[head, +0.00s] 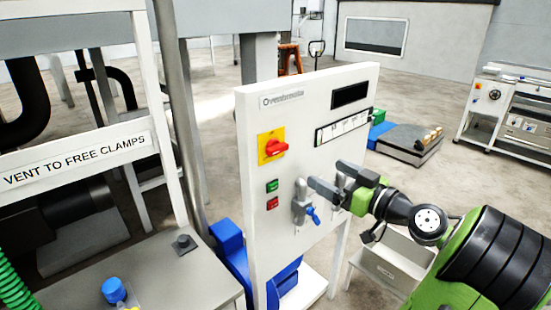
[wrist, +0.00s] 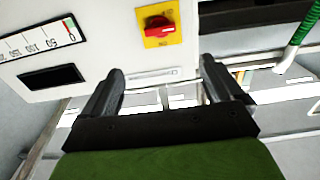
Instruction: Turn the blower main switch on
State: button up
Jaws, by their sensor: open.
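A red rotary switch (head: 273,148) on a yellow square plate sits at the upper left of a white upright panel (head: 300,115). Its handle looks roughly horizontal in the head view. It also shows at the top of the wrist view (wrist: 158,27), beyond the fingers. My gripper (head: 328,179) is open and empty in front of the panel, to the right of and lower than the switch in the head view. In the wrist view both fingers (wrist: 161,72) are spread apart, with nothing between them. The gripper is apart from the switch.
Green and red push buttons (head: 272,194) sit below the switch. A black display (head: 350,95) and a scale (head: 342,127) are at the panel's upper right. A metal table (head: 165,275) stands left.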

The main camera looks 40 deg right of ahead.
aim_at(281, 150)
jog(key=w+p, duration=0.1)
jog(key=w, duration=0.4)
jog(key=w+p, duration=0.1)
jog(key=w, duration=0.4)
jog(key=w+p, duration=0.1)
jog(key=w, duration=0.4)
jog(key=shift+w+a, duration=0.25)
jog(key=shift+f, duration=0.1)
jog(key=shift+c, duration=0.2)
jog(key=c, duration=1)
